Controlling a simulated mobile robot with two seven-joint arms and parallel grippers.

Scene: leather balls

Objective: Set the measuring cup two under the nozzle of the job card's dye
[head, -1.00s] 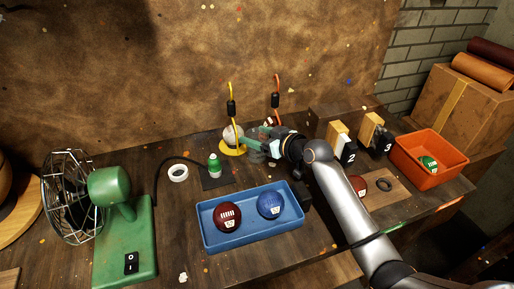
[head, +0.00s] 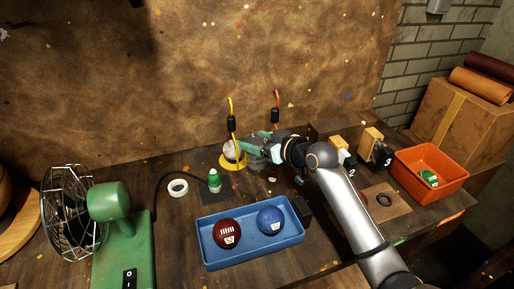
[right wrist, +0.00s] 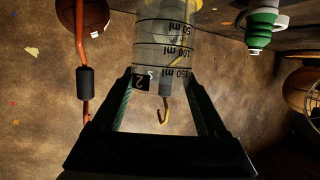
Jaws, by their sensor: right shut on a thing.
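The measuring cup two (right wrist: 163,45) is clear, with ml marks and a black tag reading 2 in the right wrist view. In the head view the cup (head: 230,150) stands at the yellow base (head: 233,166), below the black nozzle (head: 231,123) of the yellow tube. My right gripper (head: 246,150) is shut on the cup; its fingers flank it in the right wrist view (right wrist: 160,95). The yellow tube's hooked end (right wrist: 163,110) shows behind the cup there. I cannot make out the job card. My left gripper is not in view.
An orange tube (head: 277,100) with its own black nozzle hangs to the right. A blue tray (head: 252,254) holds a dark red and a blue ball. A green bottle (head: 214,180), a green fan (head: 110,205) and an orange bin (head: 430,190) stand around.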

